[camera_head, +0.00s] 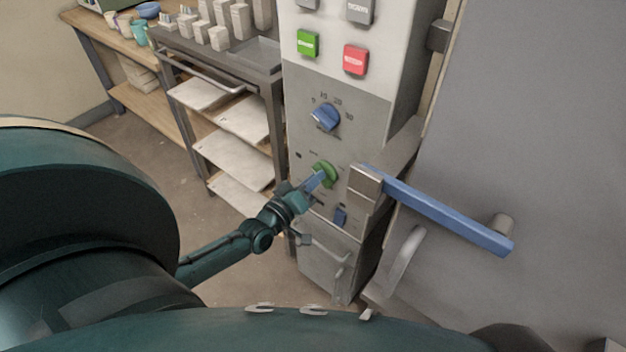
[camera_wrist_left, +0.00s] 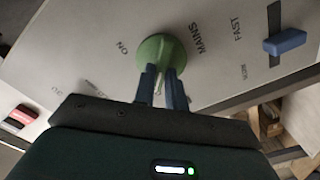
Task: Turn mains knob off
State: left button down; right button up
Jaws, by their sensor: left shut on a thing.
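The mains knob (camera_head: 327,171) is a round green knob low on the grey control panel (camera_head: 351,129). It also shows in the left wrist view (camera_wrist_left: 161,52), with the printed words MAINS and ON beside it. My left gripper (camera_head: 313,182) reaches the knob from the lower left. In the wrist view its two blue fingers (camera_wrist_left: 162,84) are shut on the knob's grip, and the fingers partly hide it.
Above is a blue dial (camera_head: 325,117) with green (camera_head: 307,43) and red (camera_head: 355,60) buttons. A blue switch (camera_head: 340,216) sits below the knob. A blue-handled latch (camera_head: 447,216) juts out at the right. A shelved cart (camera_head: 221,106) stands left of the panel.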

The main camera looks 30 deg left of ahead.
pick_arm(q)
jog(key=c, duration=1.4)
grip_release()
jog(key=shift+c, duration=0.2)
jog(key=shift+s, duration=0.15)
jog(key=s+a, duration=0.1)
jog(key=s, duration=1.2)
jog(key=shift+w, duration=0.1)
